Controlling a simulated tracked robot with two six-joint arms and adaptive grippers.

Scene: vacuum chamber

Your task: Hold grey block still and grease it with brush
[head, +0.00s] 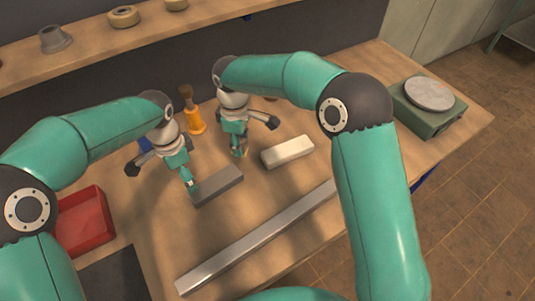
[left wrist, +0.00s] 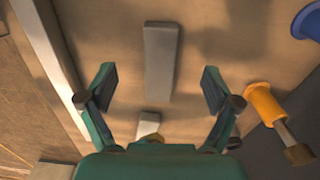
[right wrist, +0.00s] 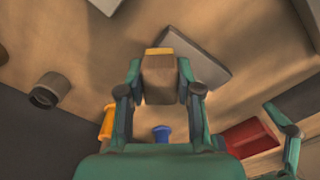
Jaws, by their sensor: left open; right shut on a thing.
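The grey block (head: 220,186) lies flat on the bench; it also shows in the left wrist view (left wrist: 161,60) and the right wrist view (right wrist: 208,62). My right gripper (head: 240,150) is behind and right of the grey block. In the right wrist view it is shut on a brown piece with a yellow-orange end (right wrist: 159,76). Whether this is the brush is unclear. An orange-handled brush-like tool (head: 196,122) stands upright behind.
A pale block (head: 288,152) lies right of my right gripper. A long metal bar (head: 255,238) crosses the front. A red tray (head: 107,222) is at left, a green scale (head: 428,120) at right. A blue item (right wrist: 162,133) stands near the orange tool.

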